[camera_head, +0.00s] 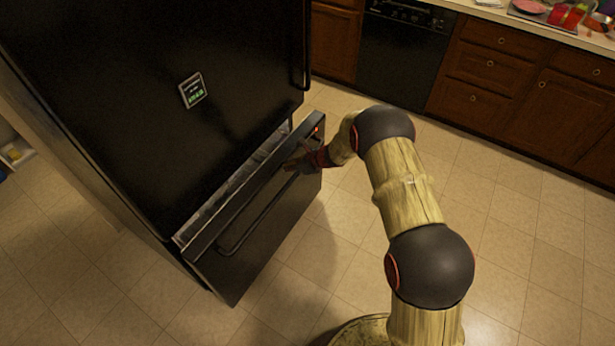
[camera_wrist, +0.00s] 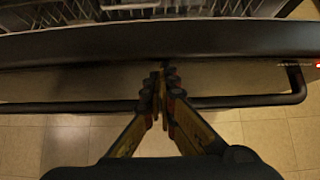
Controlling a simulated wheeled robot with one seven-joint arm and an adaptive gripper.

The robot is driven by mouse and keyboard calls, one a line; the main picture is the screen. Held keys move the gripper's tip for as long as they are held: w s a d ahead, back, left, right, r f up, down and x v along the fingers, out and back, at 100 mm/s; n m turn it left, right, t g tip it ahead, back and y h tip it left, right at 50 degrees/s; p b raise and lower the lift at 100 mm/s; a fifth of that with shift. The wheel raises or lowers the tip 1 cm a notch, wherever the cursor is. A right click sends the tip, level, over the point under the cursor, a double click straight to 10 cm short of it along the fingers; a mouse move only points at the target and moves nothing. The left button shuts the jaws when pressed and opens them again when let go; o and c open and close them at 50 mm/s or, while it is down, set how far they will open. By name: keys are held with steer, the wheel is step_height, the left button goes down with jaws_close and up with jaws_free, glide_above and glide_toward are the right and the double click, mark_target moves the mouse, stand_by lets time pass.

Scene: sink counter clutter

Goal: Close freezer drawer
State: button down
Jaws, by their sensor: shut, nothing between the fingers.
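The freezer drawer (camera_head: 243,238) is the black bottom drawer of the tall black fridge (camera_head: 150,90). It stands partly open, with a gap along its top showing part of the inside. A long bar handle (camera_head: 262,213) runs across its front. My gripper (camera_head: 300,160) is at the drawer's upper front, near the right end of the handle. In the wrist view my gripper (camera_wrist: 164,80) is shut and empty, its fingertips over the handle (camera_wrist: 70,106) and close to the drawer's front edge (camera_wrist: 80,45). I cannot tell whether they touch. A wire rack (camera_wrist: 130,10) shows inside the drawer.
The tiled floor (camera_head: 300,270) in front of the drawer is clear. A black dishwasher (camera_head: 400,55) and brown wooden cabinets (camera_head: 495,70) line the back right. The counter (camera_head: 545,30) above them holds a sink area with red items.

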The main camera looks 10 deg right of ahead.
steer(key=w+a+p, duration=0.1)
steer(key=w+a, duration=0.6)
steer(key=a, duration=0.2)
steer(key=shift+w+a, duration=0.2)
steer(key=shift+w, duration=0.05)
steer(key=shift+r, duration=0.15)
